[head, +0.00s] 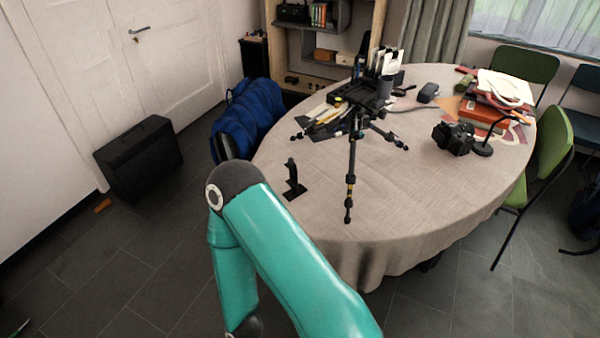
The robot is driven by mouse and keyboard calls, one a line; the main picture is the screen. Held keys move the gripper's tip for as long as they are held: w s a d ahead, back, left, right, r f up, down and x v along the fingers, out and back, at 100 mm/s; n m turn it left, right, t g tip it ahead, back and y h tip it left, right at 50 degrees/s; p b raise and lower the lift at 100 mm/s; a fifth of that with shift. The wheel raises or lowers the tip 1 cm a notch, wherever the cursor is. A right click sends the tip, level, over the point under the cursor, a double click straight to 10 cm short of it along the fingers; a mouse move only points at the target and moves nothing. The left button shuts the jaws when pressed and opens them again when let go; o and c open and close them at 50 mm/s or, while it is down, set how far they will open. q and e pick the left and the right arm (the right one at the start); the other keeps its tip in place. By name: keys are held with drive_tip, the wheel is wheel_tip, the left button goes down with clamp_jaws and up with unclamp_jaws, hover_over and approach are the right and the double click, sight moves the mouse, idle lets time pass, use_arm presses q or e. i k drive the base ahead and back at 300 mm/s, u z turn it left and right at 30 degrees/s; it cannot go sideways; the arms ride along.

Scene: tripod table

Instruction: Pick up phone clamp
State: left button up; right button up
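A small black upright piece (293,180) with a flat foot stands on the table (420,185) near its left edge; it looks like the phone clamp, though it is too small to be sure. A black tripod (351,165) stands with spread legs on the table to the right of it, with a dark tray and gear on top. One of my teal arms rises from the bottom, with its bent joint just left of the table's near edge. Neither gripper shows in the head view.
A black camera (453,138), a stack of books (490,110) and a small lamp base (481,148) are on the table's right. A green chair (553,150) is at right, a blue bag (245,120) at left. The table's front is clear.

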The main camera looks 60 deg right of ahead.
sight(296, 189)
drive_tip(key=z, duration=0.4)
drive_tip(key=i, duration=0.85)
drive_tip(key=z, duration=0.7)
drive_tip(key=k, duration=0.85)
drive_tip(key=z, duration=0.2)
drive_tip(key=i, duration=0.9)
drive_tip(key=u, duration=0.05)
